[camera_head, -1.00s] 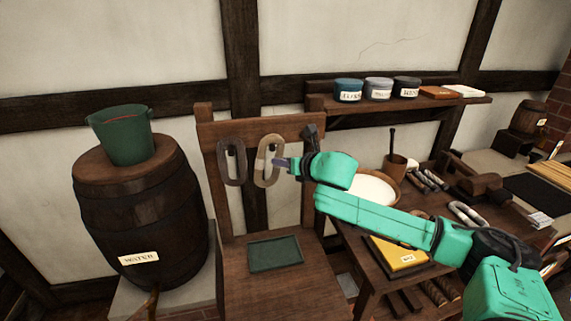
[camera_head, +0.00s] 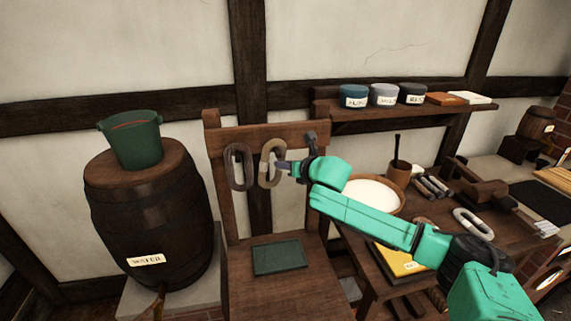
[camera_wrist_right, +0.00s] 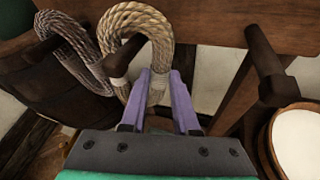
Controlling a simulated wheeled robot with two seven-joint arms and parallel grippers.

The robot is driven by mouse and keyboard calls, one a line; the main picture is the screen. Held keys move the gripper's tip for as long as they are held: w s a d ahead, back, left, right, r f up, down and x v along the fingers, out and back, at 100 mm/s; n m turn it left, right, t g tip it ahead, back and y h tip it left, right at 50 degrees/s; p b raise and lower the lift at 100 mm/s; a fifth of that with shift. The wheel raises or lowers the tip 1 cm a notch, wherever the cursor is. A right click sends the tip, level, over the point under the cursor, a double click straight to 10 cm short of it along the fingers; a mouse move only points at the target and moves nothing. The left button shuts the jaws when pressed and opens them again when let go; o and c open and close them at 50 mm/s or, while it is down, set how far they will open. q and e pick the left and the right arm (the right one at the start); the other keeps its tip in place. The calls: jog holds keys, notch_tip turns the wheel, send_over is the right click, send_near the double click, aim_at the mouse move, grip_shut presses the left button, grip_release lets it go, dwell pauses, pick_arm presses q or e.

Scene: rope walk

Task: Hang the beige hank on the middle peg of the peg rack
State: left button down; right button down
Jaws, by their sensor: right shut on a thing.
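The beige hank (camera_head: 271,150) is an upright loop in front of the peg rack (camera_head: 285,134), near the rack's middle. My right gripper (camera_head: 283,167) is shut on the right side of its loop. In the right wrist view, the beige hank (camera_wrist_right: 138,18) rises from between the purple fingers of my right gripper (camera_wrist_right: 160,88) and curves over to the left. The right peg (camera_head: 311,139) is bare and also shows in the right wrist view (camera_wrist_right: 262,55). My left gripper is not in view.
A dark grey hank (camera_head: 233,172) hangs just left of the beige one. A green tray (camera_head: 279,257) lies below the rack. A water barrel (camera_head: 150,220) with a green bucket (camera_head: 132,140) stands left. A cluttered workbench (camera_head: 420,205) and a shelf of jars (camera_head: 412,95) are right.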

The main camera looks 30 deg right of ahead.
jog(key=c, duration=0.6)
grip_release()
jog(key=shift+s, duration=0.1)
